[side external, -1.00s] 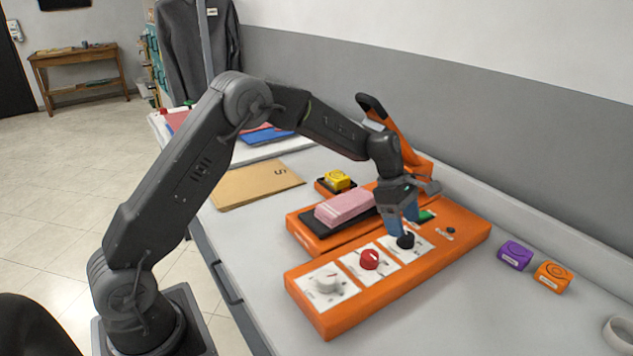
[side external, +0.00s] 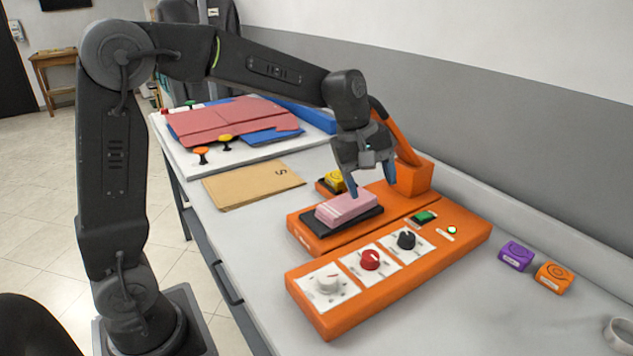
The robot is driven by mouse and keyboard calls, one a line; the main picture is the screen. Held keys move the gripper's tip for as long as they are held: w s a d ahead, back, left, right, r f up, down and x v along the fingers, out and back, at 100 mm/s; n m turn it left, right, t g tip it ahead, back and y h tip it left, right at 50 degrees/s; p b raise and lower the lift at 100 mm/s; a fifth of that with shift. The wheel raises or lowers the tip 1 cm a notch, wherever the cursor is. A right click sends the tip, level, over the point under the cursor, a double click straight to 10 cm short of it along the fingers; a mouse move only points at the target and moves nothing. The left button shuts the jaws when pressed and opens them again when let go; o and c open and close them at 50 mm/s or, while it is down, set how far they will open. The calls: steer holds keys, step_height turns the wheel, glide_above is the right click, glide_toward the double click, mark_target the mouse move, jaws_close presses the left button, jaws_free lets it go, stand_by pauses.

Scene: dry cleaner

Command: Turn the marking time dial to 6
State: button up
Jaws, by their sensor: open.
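An orange control panel (side external: 400,283) lies on the counter with three dials in a row. They are a white dial (side external: 328,283), a red dial (side external: 370,259) and a black dial (side external: 406,239), each on a white plate. The printed labels and numbers are too small to read, so I cannot tell which dial is marking time or its exact setting. My gripper (side external: 372,186) is open and empty, pointing down, above and behind the dials near the pink block (side external: 345,208). It is apart from all three dials.
The panel has a green button (side external: 425,217) and a small lit lamp (side external: 452,230). An orange machine (side external: 411,176) with a raised lever stands behind. Purple (side external: 515,256) and orange (side external: 553,277) blocks sit right. A brown envelope (side external: 253,185) lies left.

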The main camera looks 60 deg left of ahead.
steer(key=s+r+m+t+y, duration=0.1)
steer(key=s+r+m, duration=0.2)
steer(key=s+m, duration=0.4)
steer(key=shift+s+d+r+t, duration=0.15)
steer(key=shift+s+r+t, duration=0.15)
steer(key=shift+s, duration=2.2)
steer(key=shift+o, duration=0.2)
steer(key=shift+w, duration=0.1)
steer(key=n+g+y, duration=0.2)
steer(key=n+g, duration=0.2)
steer(key=n, duration=0.4)
glide_above(408, 235)
step_height(408, 235, down, 8)
step_height(408, 235, down, 13)
steer(key=shift+r, duration=0.15)
steer(key=shift+c, duration=0.2)
steer(key=c, duration=0.9)
